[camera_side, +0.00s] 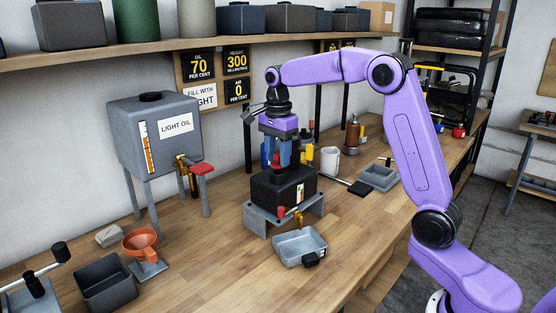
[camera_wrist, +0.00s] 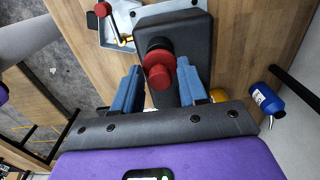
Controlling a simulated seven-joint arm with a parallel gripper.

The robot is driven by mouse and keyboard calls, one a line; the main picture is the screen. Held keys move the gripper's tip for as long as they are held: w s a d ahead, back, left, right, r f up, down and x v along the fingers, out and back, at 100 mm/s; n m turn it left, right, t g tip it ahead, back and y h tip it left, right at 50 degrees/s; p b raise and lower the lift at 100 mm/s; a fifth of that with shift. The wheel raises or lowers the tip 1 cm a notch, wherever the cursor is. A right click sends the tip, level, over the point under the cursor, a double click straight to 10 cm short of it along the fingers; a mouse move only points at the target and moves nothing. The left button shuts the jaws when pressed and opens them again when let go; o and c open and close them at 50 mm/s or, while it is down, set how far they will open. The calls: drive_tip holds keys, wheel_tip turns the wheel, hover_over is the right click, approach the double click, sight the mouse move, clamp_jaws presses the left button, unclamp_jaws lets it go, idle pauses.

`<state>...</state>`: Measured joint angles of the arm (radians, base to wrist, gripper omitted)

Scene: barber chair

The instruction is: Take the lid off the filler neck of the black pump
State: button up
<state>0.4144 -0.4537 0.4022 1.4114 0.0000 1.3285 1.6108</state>
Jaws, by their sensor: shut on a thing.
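The black pump (camera_side: 283,190) stands on a grey metal stand (camera_side: 262,220) in the middle of the bench. My gripper (camera_side: 284,160) points down right over its top. In the wrist view, the pump's dark top (camera_wrist: 185,28) lies beyond my fingers. The red lid (camera_wrist: 159,72) is between the two blue fingertips of my gripper (camera_wrist: 160,70), which is shut on it. A black round collar (camera_wrist: 158,45) shows just past the lid. I cannot tell whether the lid still touches the neck.
A grey tray (camera_side: 300,246) lies in front of the pump, near a brass tap (camera_side: 299,217). The light oil tank (camera_side: 150,138) stands left, above an orange funnel (camera_side: 140,241). A white cup (camera_side: 330,158) and a blue bottle (camera_wrist: 265,101) are nearby. Bench front right is clear.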

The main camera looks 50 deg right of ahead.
drive_tip(key=s+a+r, duration=0.1)
drive_tip(key=s+r, duration=1)
drive_tip(key=s, duration=0.3)
drive_tip(key=s+d+f+m, duration=0.5)
drive_tip(key=s+d+f, duration=0.15)
drive_tip(key=f, duration=0.45)
drive_tip(key=s+a+f+m, duration=0.2)
drive_tip(key=s+f, duration=0.3)
drive_tip(key=s, duration=0.3)
drive_tip(key=s+a+f+m, duration=0.15)
drive_tip(key=s+f, duration=0.25)
drive_tip(key=s, duration=0.4)
drive_tip(key=shift+m, duration=0.25)
drive_tip(key=w+d+f, duration=0.1)
drive_tip(key=w+f, duration=0.2)
drive_tip(key=w, duration=0.1)
drive_tip(key=w+d+f, duration=0.2)
drive_tip(key=w+f, duration=0.1)
drive_tip(key=w, duration=0.1)
drive_tip(key=w+d+f, duration=0.2)
drive_tip(key=w+f, duration=0.1)
drive_tip(key=w, duration=0.1)
drive_tip(key=shift+w+f, duration=0.1)
drive_tip(key=shift+w, duration=0.15)
drive_tip(key=shift+w+f, duration=0.25)
drive_tip(key=shift+f, duration=0.05)
drive_tip(key=shift+w+d+f, duration=0.1)
drive_tip(key=shift+d+f, duration=0.05)
drive_tip(key=shift+f, duration=1.5)
